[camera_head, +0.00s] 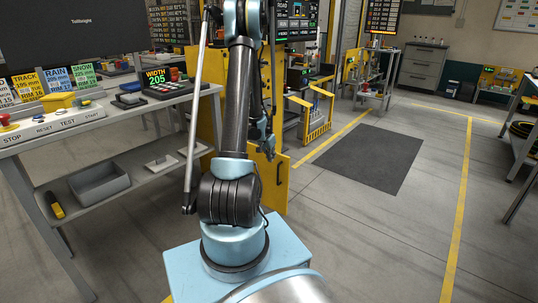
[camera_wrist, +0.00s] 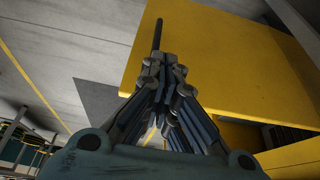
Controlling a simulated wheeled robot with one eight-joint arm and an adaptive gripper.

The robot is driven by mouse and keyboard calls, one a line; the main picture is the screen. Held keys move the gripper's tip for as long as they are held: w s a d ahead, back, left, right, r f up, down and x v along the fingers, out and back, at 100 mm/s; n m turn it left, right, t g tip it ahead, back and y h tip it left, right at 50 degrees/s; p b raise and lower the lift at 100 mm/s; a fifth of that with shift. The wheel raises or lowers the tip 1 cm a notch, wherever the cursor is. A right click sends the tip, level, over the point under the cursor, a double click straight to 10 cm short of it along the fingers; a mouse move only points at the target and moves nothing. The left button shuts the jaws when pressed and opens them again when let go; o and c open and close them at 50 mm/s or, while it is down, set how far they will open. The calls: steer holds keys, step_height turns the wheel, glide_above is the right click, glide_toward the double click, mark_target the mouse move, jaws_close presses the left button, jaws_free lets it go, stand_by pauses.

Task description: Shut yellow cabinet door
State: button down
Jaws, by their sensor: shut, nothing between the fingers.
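The yellow cabinet door (camera_head: 275,188) stands partly behind my arm in the head view, with a dark handle (camera_head: 279,172) on its face. In the wrist view the door (camera_wrist: 235,65) is a large yellow panel filling the upper right. A dark bar, which looks like the handle (camera_wrist: 157,36), shows just beyond my fingers at the panel's left edge. My gripper (camera_head: 268,150) is shut and empty, close in front of the door. The wrist view shows its fingers together (camera_wrist: 165,72); I cannot tell whether they touch the door. Dark cabinet space shows at lower right, so the door seems open.
A grey workbench (camera_head: 110,120) with buttons, signs and a lower shelf stands at the left. A dark floor mat (camera_head: 370,158) and a yellow floor line (camera_head: 456,210) lie at the right, with open floor around them. Yellow machinery (camera_head: 312,115) stands behind the door.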

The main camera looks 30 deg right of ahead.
mark_target(277, 157)
steer(key=shift+w+d+f, duration=0.4)
steer(key=shift+d+f, duration=0.25)
steer(key=shift+d, duration=0.2)
steer(key=shift+w+d+f, duration=0.4)
steer(key=shift+d+f, duration=0.25)
steer(key=shift+d, duration=0.15)
steer(key=shift+w+d+f, duration=0.4)
steer(key=shift+d+f, duration=0.25)
steer(key=shift+d, duration=0.2)
steer(key=shift+w, duration=0.1)
